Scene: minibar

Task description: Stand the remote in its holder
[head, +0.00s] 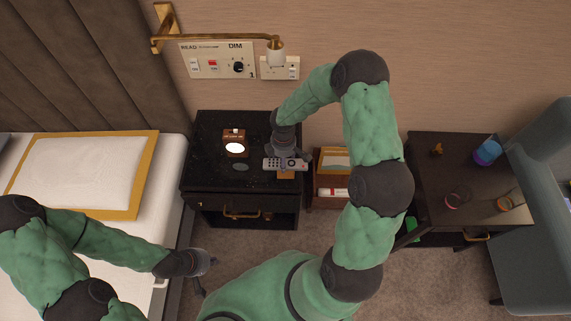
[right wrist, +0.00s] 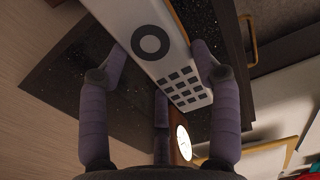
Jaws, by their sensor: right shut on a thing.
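The remote (head: 272,163) is light grey with dark buttons. It is held over the right front part of the dark bedside cabinet (head: 205,180). My right gripper (head: 287,157) is shut on it from above; in the right wrist view the remote (right wrist: 165,60) lies between the two fingers, its round dial and button grid facing the camera. A small tan piece (head: 286,175) shows just below the remote; it may be the holder, but the remote and gripper hide much of it. My left gripper (head: 205,277) is empty, its fingers apart, beside the bed.
A wooden clock (head: 235,150) with a lit round face and a dark oval disc (head: 240,167) are on the cabinet. A wooden rack (head: 328,203) stands to its right. A side table (head: 480,205) with small items is further right. The bed (head: 135,240) is left.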

